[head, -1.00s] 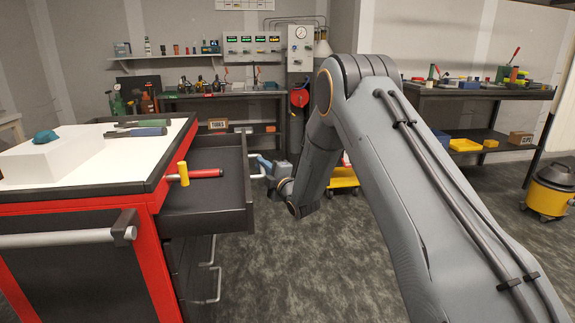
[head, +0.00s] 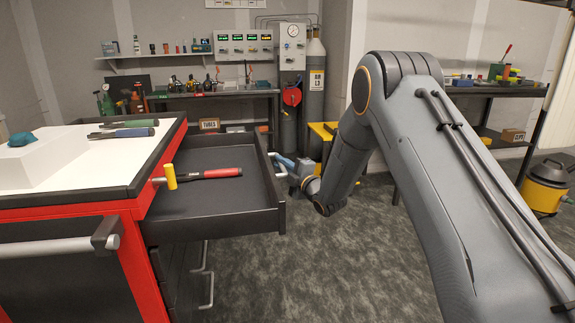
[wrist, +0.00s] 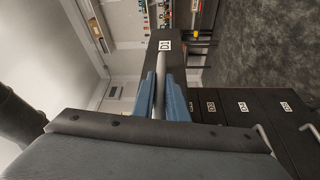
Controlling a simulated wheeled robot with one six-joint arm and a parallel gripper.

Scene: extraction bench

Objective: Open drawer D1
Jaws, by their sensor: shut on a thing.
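The drawer (head: 215,222) at the top of the red and black cabinet (head: 148,255) stands well out from the cabinet in the head view. My gripper (wrist: 161,98) is shut on the drawer's pale bar handle (wrist: 160,72), with one blue finger on each side. In the head view my gripper (head: 286,163) is at the drawer's front, partly hidden by the arm.
More labelled drawers (wrist: 238,107) below are shut. A yellow trolley (head: 322,130) stands behind my arm, and a yellow vacuum (head: 545,187) is at the right. The floor (head: 300,270) before the drawer is clear.

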